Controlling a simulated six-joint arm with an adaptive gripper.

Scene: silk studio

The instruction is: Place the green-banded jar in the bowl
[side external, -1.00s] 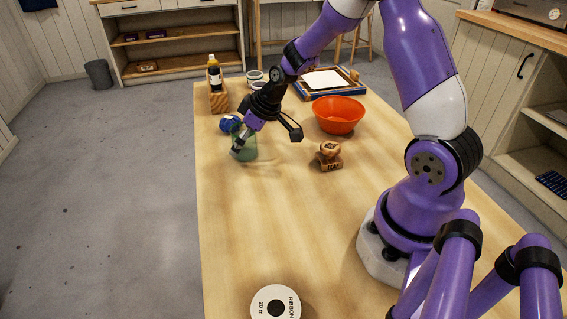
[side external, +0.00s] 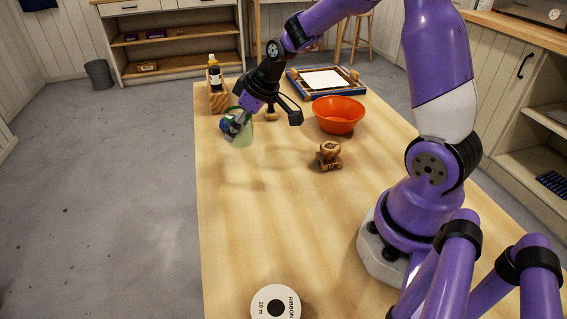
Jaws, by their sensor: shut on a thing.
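The green, see-through jar (side external: 244,133) is at the left of the table, in the grip of my gripper (side external: 240,120). My gripper is shut on it, and its fingers partly cover it. The jar appears to be off the tabletop, with soft shadows below it in the picture. I cannot make out its band clearly. The orange bowl (side external: 338,117) stands upright to the right of my gripper, apart from it, and no jar shows in it.
A blue object (side external: 229,124) overlaps the jar in view. A dark bottle (side external: 215,76) with a wooden block (side external: 218,102) stands behind. A wooden stamp (side external: 329,155) sits in front of the bowl, a framed screen (side external: 325,80) behind it.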

